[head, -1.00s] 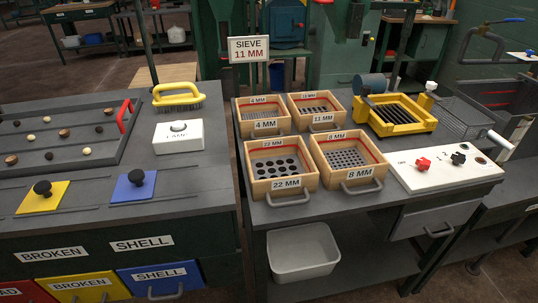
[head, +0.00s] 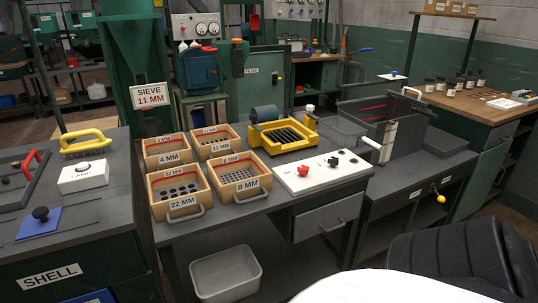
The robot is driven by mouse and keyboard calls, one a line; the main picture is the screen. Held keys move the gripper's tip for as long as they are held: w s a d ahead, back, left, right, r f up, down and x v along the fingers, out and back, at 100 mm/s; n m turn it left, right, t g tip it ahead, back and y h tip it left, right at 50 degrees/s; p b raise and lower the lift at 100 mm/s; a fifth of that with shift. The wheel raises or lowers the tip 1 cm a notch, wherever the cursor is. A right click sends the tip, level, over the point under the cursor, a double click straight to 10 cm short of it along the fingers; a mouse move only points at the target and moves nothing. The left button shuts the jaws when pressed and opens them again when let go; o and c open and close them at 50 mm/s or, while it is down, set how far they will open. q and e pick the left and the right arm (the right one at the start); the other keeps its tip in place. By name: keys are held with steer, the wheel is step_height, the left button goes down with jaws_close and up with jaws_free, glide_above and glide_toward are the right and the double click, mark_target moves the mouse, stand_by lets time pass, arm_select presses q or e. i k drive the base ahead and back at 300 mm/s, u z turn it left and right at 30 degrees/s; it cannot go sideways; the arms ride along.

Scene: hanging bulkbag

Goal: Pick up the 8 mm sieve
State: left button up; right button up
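The 8 mm sieve (head: 264,183) is a square wooden box with a perforated grey bottom, a red line inside and a front handle. It sits upright on the grey bench (head: 240,222), at the front right of a group of sieves. The 22 mm sieve (head: 160,212) is on its left, the 11 mm sieve (head: 222,148) is behind it, and the 4 mm sieve (head: 168,158) is at the back left. Neither of my grippers is in view.
A white control panel (head: 308,177) is right of the 8 mm sieve. A white bin (head: 226,272) sits below. The left bench holds a brush (head: 84,143) and lamp box (head: 83,177).

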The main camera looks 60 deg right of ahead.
mark_target(235, 177)
steer(key=u, duration=0.05)
steer(key=k, duration=0.25)
steer(key=z, duration=1.15)
